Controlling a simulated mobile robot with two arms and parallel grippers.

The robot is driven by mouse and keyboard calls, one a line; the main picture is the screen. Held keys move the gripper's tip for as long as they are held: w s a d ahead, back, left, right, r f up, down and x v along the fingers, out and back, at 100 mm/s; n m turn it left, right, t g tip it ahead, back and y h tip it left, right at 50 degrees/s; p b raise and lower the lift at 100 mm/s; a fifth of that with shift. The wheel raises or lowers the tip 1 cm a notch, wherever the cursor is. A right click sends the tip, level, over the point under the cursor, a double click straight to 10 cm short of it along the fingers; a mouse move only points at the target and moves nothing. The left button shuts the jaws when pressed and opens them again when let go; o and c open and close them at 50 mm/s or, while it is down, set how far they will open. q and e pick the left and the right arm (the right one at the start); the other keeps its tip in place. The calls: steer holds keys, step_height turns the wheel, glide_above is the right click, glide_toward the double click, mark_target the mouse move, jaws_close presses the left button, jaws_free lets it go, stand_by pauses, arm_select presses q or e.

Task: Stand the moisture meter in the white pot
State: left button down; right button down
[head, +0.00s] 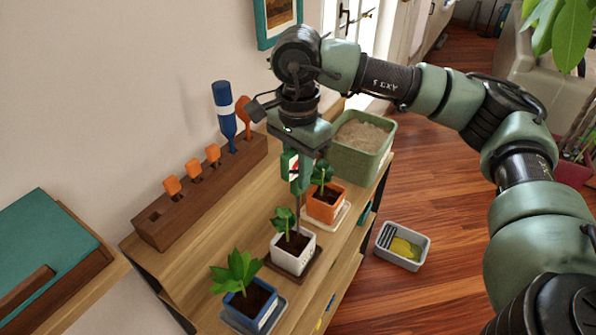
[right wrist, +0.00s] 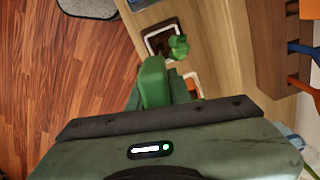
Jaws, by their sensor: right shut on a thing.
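My right gripper (head: 303,158) is shut on the moisture meter, which has a green body (head: 295,178) with a red and white face. The meter hangs upright, and its thin dark probe points down at the white pot (head: 295,255). The probe's lower end is against the soil and plant there; I cannot tell whether it is in the soil. In the right wrist view the meter's green body (right wrist: 153,83) shows in front of the gripper, with the white pot (right wrist: 148,42) beyond it. My left gripper is not in view.
An orange pot (head: 325,208) and a blue pot (head: 249,307) with plants flank the white pot. A green planter of soil (head: 362,150) stands behind. A wooden tool rack (head: 200,195) runs along the wall. A grey bin (head: 402,246) is on the floor.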

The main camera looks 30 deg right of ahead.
steer(key=shift+f, duration=0.15)
step_height(320, 180, down, 9)
steer(key=b, duration=0.8)
stand_by(1.8)
steer(key=c, duration=1.2)
jaws_free()
steer(key=o, duration=0.4)
